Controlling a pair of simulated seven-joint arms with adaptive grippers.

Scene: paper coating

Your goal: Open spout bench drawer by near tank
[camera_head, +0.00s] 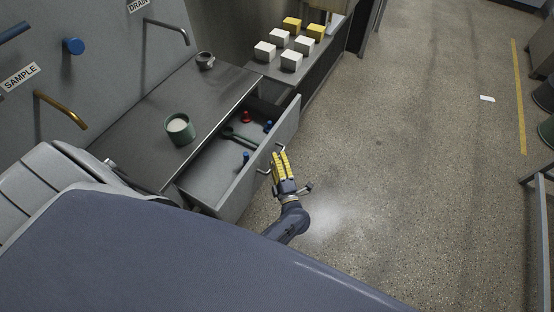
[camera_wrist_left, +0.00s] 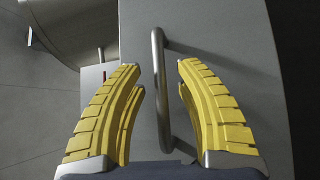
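The spout bench drawer (camera_head: 238,190) is pulled out from under the grey bench top, and its inside shows. Its bar handle (camera_head: 264,171) is on the front panel. My left gripper (camera_head: 280,156), with yellow fingers, is at the handle in front of the panel. In the left wrist view the grey drawer front (camera_wrist_left: 225,38) fills the middle, and the upright handle (camera_wrist_left: 162,85) stands between the fingers of the open gripper (camera_wrist_left: 160,66). Gaps show on both sides of the bar. My right gripper is not in view.
The drawer holds a dark green ladle-like tool (camera_head: 238,137), a red piece (camera_head: 246,116) and blue pieces (camera_head: 267,126). A green cup (camera_head: 179,131) and a small grey cup (camera_head: 205,60) stand on the bench top (camera_head: 150,112). White and yellow blocks (camera_head: 291,60) sit beyond.

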